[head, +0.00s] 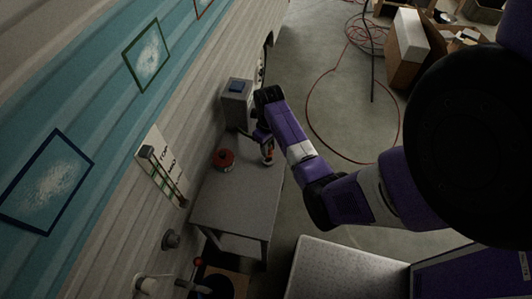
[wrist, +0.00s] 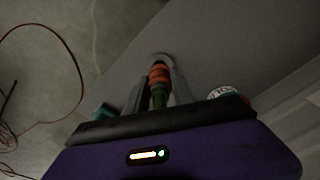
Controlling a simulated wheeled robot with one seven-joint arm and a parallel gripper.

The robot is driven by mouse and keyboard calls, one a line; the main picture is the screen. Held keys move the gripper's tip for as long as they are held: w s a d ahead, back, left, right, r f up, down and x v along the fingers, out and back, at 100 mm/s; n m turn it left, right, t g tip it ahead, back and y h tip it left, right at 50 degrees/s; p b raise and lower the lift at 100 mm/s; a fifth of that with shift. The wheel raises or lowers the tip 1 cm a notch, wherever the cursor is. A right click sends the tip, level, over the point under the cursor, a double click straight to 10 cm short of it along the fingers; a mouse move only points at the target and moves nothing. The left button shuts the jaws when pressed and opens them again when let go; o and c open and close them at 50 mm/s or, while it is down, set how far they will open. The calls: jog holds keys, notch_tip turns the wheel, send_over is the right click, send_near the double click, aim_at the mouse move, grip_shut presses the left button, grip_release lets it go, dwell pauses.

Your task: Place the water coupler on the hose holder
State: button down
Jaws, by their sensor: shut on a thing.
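The water coupler, an orange and green piece, (wrist: 159,76) is between my gripper's (wrist: 158,84) two fingers in the wrist view, and the gripper is shut on it. In the head view my gripper (head: 266,146) is over the right side of the grey table, with a small orange part of the coupler (head: 268,155) just below it. I cannot tell whether the coupler touches the tabletop. I cannot pick out the hose holder for certain; a round grey fitting (head: 171,239) is on the camper wall at lower left.
The grey table (head: 232,208) stands against the camper wall, with a red round object (head: 223,160) on it, left of my gripper. A grey box with a blue top (head: 236,103) is beyond it. A red hose (head: 313,115) lies on the floor. The table's near part is clear.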

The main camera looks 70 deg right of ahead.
jog(key=shift+f+b, duration=0.8)
jog(key=shift+f, duration=0.6)
jog(key=shift+f, duration=0.55)
jog(key=c, duration=1.1)
grip_release()
jog(key=shift+r, duration=0.15)
